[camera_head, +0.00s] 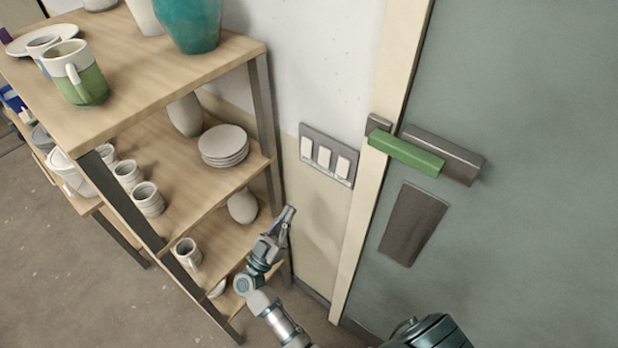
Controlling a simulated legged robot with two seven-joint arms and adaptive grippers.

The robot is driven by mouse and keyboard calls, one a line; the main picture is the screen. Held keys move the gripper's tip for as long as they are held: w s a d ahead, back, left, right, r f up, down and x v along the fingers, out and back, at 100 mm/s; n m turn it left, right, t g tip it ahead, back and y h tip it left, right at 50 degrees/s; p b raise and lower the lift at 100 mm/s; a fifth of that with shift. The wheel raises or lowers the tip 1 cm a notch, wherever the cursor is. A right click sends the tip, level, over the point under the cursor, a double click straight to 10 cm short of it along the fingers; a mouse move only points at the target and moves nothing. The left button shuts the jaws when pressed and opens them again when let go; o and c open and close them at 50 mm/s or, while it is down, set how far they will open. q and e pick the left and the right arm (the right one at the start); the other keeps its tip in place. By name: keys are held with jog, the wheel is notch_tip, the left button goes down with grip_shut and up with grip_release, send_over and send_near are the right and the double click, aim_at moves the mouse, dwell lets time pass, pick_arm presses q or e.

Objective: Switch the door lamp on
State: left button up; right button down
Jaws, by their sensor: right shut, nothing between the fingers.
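A grey switch plate (327,172) with three white rocker switches in a row is on the wall, between the shelf and the door frame. The left rocker (306,147), the middle rocker (324,156) and the right rocker (343,166) all show. I cannot tell which one belongs to the door lamp, and no lamp is in view. My right gripper (287,215) is shut and empty, pointing up. In the picture it is below and left of the plate, apart from it, near the shelf's right side. My left gripper is not in view.
A wooden shelf (120,95) with mugs, stacked plates and vases stands at the left, close to my right gripper. At the right is a grey-green door (520,240) with a green handle (405,154) jutting out. Bare wall (318,225) lies below the switch plate.

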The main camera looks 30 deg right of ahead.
aim_at(322, 163)
jog(key=x, duration=0.4)
jog(key=f+p+x, duration=0.1)
jog(key=x, duration=0.3)
jog(key=d+p+x, duration=0.1)
jog(key=x, duration=0.3)
jog(key=shift+w+f, duration=0.3)
jog(key=shift+w+d+f, duration=0.15)
jog(key=shift+w+d, duration=0.1)
jog(key=shift+d, duration=0.35)
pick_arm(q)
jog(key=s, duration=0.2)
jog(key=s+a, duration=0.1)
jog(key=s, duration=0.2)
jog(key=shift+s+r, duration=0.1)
pick_arm(e)
jog(key=shift+w+d+f+h, duration=0.1)
jog(key=shift+d+f+h, duration=0.2)
jog(key=shift+d, duration=0.05)
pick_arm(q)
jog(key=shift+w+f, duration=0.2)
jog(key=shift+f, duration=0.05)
pick_arm(e)
jog(key=shift+r, duration=0.15)
